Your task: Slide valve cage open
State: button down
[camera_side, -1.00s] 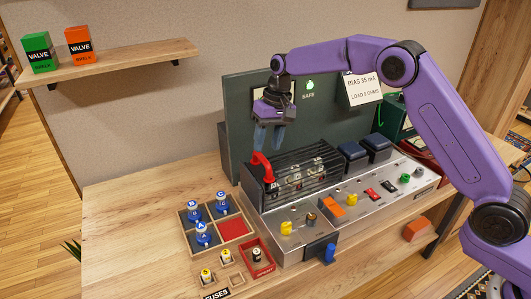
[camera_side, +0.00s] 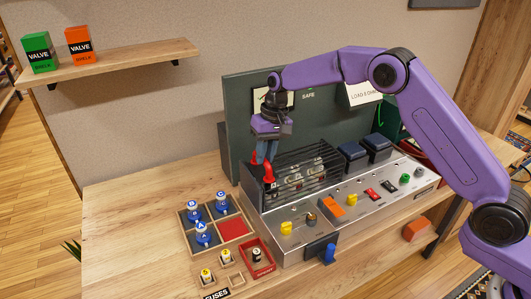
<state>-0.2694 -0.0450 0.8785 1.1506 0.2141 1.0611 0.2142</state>
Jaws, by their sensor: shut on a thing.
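The valve cage (camera_side: 310,163) is a black barred cover on the metal amp chassis, with glass valves showing behind its bars. A red handle (camera_side: 269,174) stands at its left end. My gripper (camera_side: 267,158) points down at that handle, its blue-grey fingers shut on it. The fingers partly hide the handle's upper part.
A green panel (camera_side: 240,110) stands behind the chassis. Dark blue blocks (camera_side: 375,143) sit right of the cage. Knobs and switches line the chassis front (camera_side: 310,228). A tray (camera_side: 183,230) with blue-topped valves stands front left. The left of the table (camera_side: 130,210) is clear.

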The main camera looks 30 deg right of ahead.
jog(key=d, duration=2.8)
jog(key=shift+d+r, duration=0.1)
jog(key=c, duration=1.1)
grip_release()
jog(key=shift+o, duration=0.2)
jog(key=d+r, duration=0.3)
jog(key=r, duration=1.4)
jog(key=shift+d, duration=0.2)
jog(key=shift+a, duration=0.1)
